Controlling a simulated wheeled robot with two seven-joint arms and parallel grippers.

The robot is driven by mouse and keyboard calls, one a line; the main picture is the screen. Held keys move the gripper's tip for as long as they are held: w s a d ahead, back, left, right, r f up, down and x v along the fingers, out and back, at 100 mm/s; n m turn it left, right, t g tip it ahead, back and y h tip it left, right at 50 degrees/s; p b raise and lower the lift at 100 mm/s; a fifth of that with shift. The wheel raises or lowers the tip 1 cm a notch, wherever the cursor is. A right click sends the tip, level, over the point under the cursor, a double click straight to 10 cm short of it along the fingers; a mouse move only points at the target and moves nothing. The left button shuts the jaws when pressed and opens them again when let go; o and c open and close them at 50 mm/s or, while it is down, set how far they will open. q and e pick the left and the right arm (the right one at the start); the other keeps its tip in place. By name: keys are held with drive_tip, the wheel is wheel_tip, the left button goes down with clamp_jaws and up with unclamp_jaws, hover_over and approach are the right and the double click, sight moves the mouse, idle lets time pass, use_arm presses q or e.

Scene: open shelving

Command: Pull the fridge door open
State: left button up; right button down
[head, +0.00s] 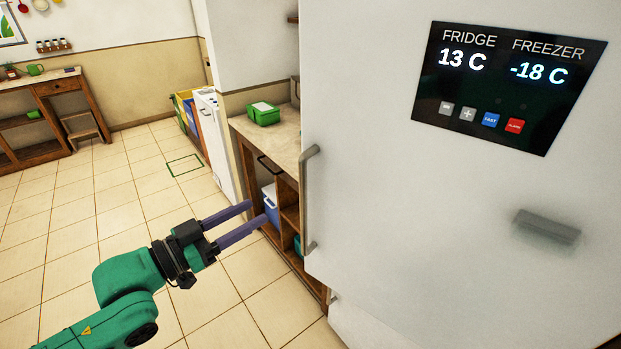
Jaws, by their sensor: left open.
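The fridge door (400,200) is a large white panel filling the right side of the head view. A dark display (505,85) on it reads fridge 13 C and freezer -18 C. A grey vertical bar handle (309,200) runs along the door's left edge. The door looks closed. My left gripper (258,213) is open and empty, with two purple fingers pointing right toward the handle. It appears left of the handle and apart from it. My right gripper is not in view.
A wooden counter (285,140) with open shelves stands left of the fridge, bearing a green box (263,113). A blue-and-white box (271,204) sits on its shelf. Tiled floor (90,225) is free at left. A wooden table (50,88) stands far left.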

sight(300, 188)
use_arm(q)
drive_tip(key=p+x, duration=0.1)
drive_tip(key=x, duration=0.3)
drive_tip(key=p+x, duration=0.1)
drive_tip(key=x, duration=0.3)
drive_tip(key=p+x, duration=0.1)
drive_tip(key=x, duration=0.3)
drive_tip(key=shift+s+d+r+p, duration=0.1)
drive_tip(key=shift+d+r+p, duration=0.3)
drive_tip(key=shift+d, duration=0.1)
drive_tip(key=shift+d+f, duration=0.1)
drive_tip(key=shift+d, duration=0.1)
drive_tip(key=shift+w+f, duration=0.15)
drive_tip(key=shift+w, duration=0.15)
clamp_jaws()
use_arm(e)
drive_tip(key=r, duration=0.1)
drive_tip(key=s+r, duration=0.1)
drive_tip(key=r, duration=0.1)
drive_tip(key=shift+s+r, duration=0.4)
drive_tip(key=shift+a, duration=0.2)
